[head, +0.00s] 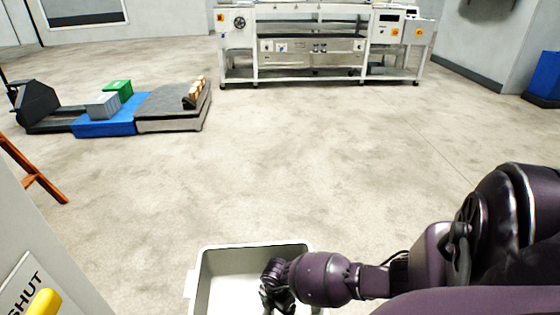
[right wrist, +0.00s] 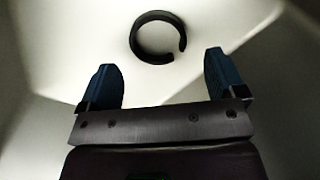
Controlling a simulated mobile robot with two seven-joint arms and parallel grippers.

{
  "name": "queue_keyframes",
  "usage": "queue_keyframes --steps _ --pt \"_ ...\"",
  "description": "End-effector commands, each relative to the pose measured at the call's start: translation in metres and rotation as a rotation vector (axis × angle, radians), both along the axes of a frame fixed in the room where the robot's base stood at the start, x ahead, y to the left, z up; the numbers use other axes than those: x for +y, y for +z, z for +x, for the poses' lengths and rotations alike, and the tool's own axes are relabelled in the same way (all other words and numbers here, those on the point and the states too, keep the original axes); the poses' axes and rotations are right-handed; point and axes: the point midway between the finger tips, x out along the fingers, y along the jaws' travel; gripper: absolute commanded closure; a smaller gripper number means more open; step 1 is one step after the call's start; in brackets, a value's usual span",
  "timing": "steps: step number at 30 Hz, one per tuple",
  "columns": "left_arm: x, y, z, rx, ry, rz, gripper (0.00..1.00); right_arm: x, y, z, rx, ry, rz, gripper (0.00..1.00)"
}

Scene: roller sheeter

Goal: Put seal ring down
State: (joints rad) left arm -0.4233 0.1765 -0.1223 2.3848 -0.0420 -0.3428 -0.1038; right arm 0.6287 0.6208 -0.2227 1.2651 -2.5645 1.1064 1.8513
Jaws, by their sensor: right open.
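The seal ring (right wrist: 136,40) is a black ring with a gap on its lower right side. In the right wrist view it lies on the pale floor of the white bin, just beyond my fingertips and apart from them. My right gripper (right wrist: 160,72) is open and empty, its two blue fingers spread wide. In the head view my right gripper (head: 277,290) is down inside the white bin (head: 205,262) at the bottom centre. The ring does not show in the head view. My left gripper is not in view.
A long steel machine (head: 310,45) stands against the back. A low platform (head: 175,108) with a blue section (head: 105,125), a grey box (head: 102,105) and a green box (head: 118,87) is at the left. An orange stand (head: 35,175) is at the left edge. The middle floor is clear.

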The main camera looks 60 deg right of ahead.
Motion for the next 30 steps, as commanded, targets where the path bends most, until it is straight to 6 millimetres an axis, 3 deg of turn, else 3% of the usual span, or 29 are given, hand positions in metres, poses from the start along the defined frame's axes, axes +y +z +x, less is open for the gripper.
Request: queue_keyframes --steps 1,3,12,30 --pt "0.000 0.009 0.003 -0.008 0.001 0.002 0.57 -0.001 0.022 0.008 -0.018 0.000 0.000 0.10" --pt "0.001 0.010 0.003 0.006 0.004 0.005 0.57 0.000 0.037 0.008 -0.019 0.000 -0.001 0.10" --pt "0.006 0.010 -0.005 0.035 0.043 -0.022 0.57 0.000 0.080 0.004 -0.011 0.002 0.000 0.10" --pt "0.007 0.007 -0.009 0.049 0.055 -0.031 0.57 0.000 0.087 0.000 -0.001 0.000 0.000 0.10"
